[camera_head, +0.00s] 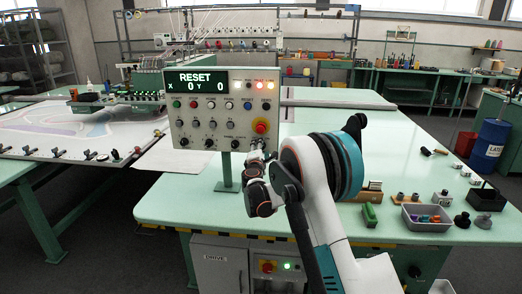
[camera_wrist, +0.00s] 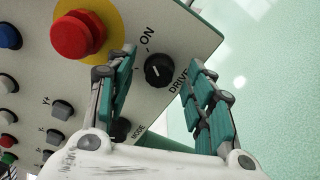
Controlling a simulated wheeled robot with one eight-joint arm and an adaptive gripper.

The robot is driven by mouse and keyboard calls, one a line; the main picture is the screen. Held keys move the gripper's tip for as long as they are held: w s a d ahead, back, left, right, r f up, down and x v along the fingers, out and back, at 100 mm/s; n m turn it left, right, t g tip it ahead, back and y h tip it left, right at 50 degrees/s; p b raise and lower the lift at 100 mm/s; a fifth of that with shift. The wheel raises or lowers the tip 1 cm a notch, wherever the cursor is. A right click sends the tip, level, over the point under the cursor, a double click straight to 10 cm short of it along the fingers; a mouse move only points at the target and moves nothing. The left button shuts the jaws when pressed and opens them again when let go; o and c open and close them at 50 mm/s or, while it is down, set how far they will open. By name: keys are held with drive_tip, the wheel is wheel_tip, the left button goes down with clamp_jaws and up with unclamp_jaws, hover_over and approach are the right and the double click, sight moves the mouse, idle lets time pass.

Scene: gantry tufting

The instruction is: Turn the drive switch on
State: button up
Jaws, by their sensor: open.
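The drive switch (camera_wrist: 159,70) is a black round knob with a pale mark on the control panel's face (camera_wrist: 195,28). "ON" is printed above-left of it and "DRIVE" to its right. My gripper (camera_wrist: 160,58) is open, with one green-padded finger on each side of the knob; I cannot tell whether either touches it. In the head view my gripper (camera_head: 257,158) is at the lower right corner of the control panel (camera_head: 183,128), where it hides the knob.
A red emergency stop button (camera_wrist: 78,35) on a yellow disc is close beside one finger. Another black knob (camera_wrist: 121,128), near the "MODE" label, is partly behind that finger. A grey bin (camera_head: 426,222) and small parts lie on the green table (camera_head: 400,160) to the right.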

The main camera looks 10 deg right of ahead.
drive_tip(key=v, duration=1.1)
drive_tip(key=shift+s, duration=0.3)
drive_tip(key=s+d+r+m+g, duration=0.2)
drive_tip(key=s+d+r+m, duration=0.15)
drive_tip(key=s, duration=0.35)
drive_tip(key=s+d+r+m+g, duration=0.2)
drive_tip(key=s+d+r+m, duration=0.15)
drive_tip(key=s, duration=0.35)
drive_tip(key=s+d+r+m+g, duration=0.2)
drive_tip(key=s+r+m, duration=0.15)
drive_tip(key=s, duration=0.35)
drive_tip(key=s+a+f+m+g+y, duration=0.1)
drive_tip(key=s+a+f+m+y, duration=0.1)
drive_tip(key=s, duration=0.7)
drive_tip(key=s+a+f+m+g+y, duration=0.1)
drive_tip(key=s+f+m, duration=0.2)
drive_tip(key=s, duration=0.7)
drive_tip(key=s+a+f+m+g+y, duration=0.2)
drive_tip(key=s, duration=0.7)
drive_tip(key=shift+s+a+f+m+y, duration=0.2)
drive_tip(key=shift+s+a+m+y, duration=0.1)
drive_tip(key=shift+s+m, duration=0.05)
